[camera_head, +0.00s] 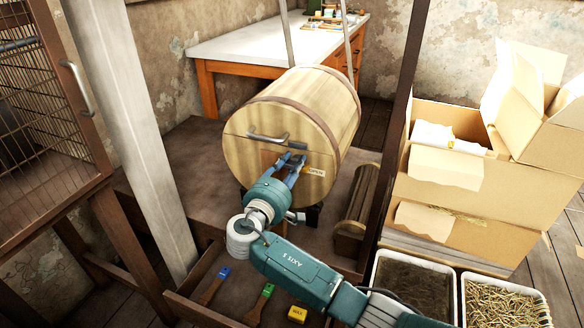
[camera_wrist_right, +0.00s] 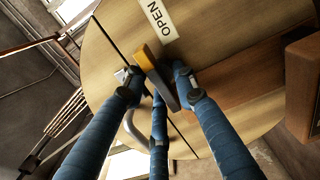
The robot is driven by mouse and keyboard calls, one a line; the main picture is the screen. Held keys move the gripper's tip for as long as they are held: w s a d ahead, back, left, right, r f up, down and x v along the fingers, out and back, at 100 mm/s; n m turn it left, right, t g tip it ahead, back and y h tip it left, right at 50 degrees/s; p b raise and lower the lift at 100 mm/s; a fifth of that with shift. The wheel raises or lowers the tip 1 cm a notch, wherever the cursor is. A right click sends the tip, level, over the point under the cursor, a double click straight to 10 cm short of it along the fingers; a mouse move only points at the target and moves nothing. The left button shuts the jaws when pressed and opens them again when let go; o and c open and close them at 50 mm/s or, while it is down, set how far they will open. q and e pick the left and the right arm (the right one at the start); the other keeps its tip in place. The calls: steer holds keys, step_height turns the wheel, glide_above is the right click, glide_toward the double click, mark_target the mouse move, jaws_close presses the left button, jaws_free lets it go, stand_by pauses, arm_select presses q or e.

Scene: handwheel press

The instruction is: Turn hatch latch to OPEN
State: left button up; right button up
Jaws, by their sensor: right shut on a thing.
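The wooden drum (camera_head: 312,105) lies on its side, its round end with the hatch facing me. A metal bar handle (camera_head: 268,137) crosses the hatch; it also shows in the wrist view (camera_wrist_right: 133,128). The OPEN label (camera_head: 316,172) is on the drum's end, right of my gripper; it also shows in the wrist view (camera_wrist_right: 158,20). My right gripper (camera_head: 291,160) is at the drum's end, its blue fingers shut on the latch (camera_wrist_right: 158,78). The latch is dark with a yellow end, which lies close to the label but apart from it. My left gripper is not in view.
A wire cage (camera_head: 35,110) stands at the left beside a pale post (camera_head: 130,130). Cardboard boxes (camera_head: 450,170) and a bin of brass-coloured pieces (camera_head: 505,300) stand at the right. Brushes and a yellow block (camera_head: 297,314) lie in front. A white-topped bench (camera_head: 250,45) stands behind.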

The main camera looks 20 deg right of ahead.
steer(key=shift+a+r, duration=0.1)
stand_by(0.3)
steer(key=o, duration=0.9)
steer(key=shift+s, duration=0.1)
steer(key=shift+s+a, duration=0.2)
steer(key=shift+a, duration=0.05)
steer(key=v, duration=1.1)
steer(key=shift+s+a, duration=0.1)
